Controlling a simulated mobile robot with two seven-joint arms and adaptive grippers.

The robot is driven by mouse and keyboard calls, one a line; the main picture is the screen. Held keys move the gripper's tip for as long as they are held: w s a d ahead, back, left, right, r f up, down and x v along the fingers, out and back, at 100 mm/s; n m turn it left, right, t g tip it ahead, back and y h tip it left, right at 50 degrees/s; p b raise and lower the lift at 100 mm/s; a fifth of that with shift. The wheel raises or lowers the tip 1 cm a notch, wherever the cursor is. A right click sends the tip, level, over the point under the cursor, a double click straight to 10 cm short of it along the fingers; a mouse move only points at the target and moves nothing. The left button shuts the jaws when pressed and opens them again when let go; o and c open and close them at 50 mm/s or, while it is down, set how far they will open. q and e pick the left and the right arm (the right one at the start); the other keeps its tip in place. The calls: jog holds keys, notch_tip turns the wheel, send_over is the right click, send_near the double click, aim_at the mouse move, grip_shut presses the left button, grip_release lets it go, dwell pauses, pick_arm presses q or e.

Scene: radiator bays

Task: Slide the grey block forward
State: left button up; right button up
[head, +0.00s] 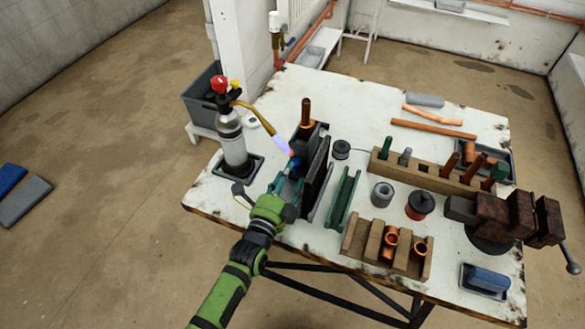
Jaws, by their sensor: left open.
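My left gripper (287,188) reaches in from the lower left over the near left part of the workbench. It is open, with its fingers close to the left side of a dark grey upright block (317,168). I cannot tell whether they touch it. A small blue part shows by the fingertips, partly hidden. The block stands beside a dark holder with an upright copper pipe (306,113). The gripper hides the block's lower left side. My right gripper is not in view.
A gas torch bottle (231,140) stands left of the gripper, and its flame (281,145) points close to the block. A green channel (343,198) lies right of the block. A wooden rack (425,176), a wooden tray (362,243) and a vise (495,213) crowd the right side.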

pick_arm(q)
jog(key=x, duration=0.2)
jog(key=shift+w, duration=0.3)
jog(key=shift+w+d, duration=0.1)
jog(key=shift+w, duration=0.05)
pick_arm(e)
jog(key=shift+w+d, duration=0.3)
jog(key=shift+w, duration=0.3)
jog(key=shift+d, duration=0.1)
pick_arm(q)
jog(key=shift+r, duration=0.1)
grip_shut()
jog(key=shift+s+p, duration=0.35)
jog(key=shift+s, duration=0.05)
jog(key=p+v, duration=0.4)
jog(key=v, duration=0.4)
jog(key=shift+s+a+r, duration=0.15)
jog(key=shift+a, duration=0.1)
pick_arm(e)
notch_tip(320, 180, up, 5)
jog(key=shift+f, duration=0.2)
